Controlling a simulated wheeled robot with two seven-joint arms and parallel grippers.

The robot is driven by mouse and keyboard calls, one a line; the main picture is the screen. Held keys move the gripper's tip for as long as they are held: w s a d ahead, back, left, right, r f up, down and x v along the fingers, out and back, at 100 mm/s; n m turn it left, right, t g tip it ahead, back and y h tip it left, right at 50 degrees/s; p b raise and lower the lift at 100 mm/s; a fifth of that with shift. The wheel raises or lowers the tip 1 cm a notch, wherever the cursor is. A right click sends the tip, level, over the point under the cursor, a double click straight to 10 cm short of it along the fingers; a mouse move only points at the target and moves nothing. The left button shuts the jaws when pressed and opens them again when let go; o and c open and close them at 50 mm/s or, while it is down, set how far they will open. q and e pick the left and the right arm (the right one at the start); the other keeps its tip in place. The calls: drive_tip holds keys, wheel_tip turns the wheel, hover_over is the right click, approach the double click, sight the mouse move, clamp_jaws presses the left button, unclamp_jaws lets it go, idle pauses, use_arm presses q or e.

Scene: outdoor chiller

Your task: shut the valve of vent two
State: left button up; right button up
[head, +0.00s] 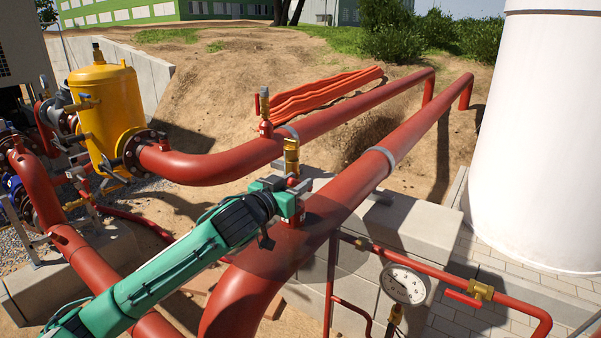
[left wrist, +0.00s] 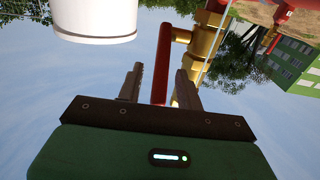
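A brass vent valve (head: 291,150) stands upright on the nearer thick red pipe in the head view. Its brass body (left wrist: 203,45) also shows in the left wrist view, with a red lever handle (left wrist: 162,60) joined to it. My left gripper (head: 294,192) is at this valve, at the end of the green arm. In the left wrist view the fingers (left wrist: 160,78) are apart, with the red handle between them and a gap on both sides. A second brass vent valve (head: 264,103) stands on the farther red pipe. I see no number on either vent. My right gripper is out of view.
A pressure gauge (head: 404,284) and a brass valve with a red lever (head: 480,291) sit on thin red piping at the lower right. A yellow tank (head: 107,110) stands left, a white tank (head: 540,140) right. Concrete blocks (head: 410,225) lie beside the nearer pipe.

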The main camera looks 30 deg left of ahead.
use_arm(q)
drive_tip(key=shift+w+d, duration=0.15)
drive_tip(key=shift+w, duration=0.85)
clamp_jaws()
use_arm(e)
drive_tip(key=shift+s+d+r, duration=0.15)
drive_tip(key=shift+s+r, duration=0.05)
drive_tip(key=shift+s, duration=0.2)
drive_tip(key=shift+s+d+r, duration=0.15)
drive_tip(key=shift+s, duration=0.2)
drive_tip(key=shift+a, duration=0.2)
